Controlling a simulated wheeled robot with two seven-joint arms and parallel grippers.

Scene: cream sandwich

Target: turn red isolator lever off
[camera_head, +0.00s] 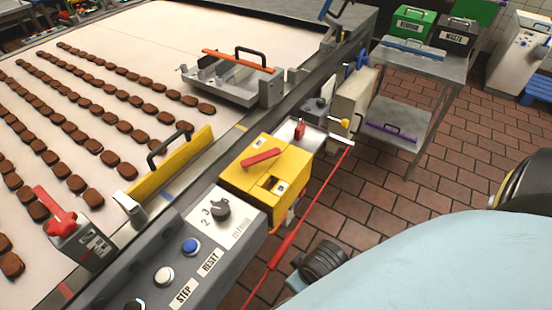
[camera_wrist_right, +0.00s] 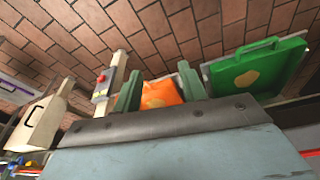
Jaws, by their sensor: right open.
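The red isolator lever (camera_head: 262,158) lies on top of a yellow box (camera_head: 240,184) beside the conveyor, in the middle of the head view. It runs slantwise, its right end a little higher in the picture. My right gripper (camera_wrist_right: 158,80) shows only in the right wrist view, with its two dark green fingers apart. An orange thing with a pale mark (camera_wrist_right: 162,95) shows between the fingers; I cannot tell its distance. The lever cannot be made out in the wrist view. My left gripper is in neither view.
A dial (camera_head: 216,210) and buttons sit on the grey panel near the box. A red cord (camera_head: 300,225) runs along the box's right side. The conveyor (camera_head: 150,40) carries rows of brown biscuits. A green case (camera_wrist_right: 258,66) is right of my right gripper. Tiled floor (camera_head: 365,175) lies open beyond.

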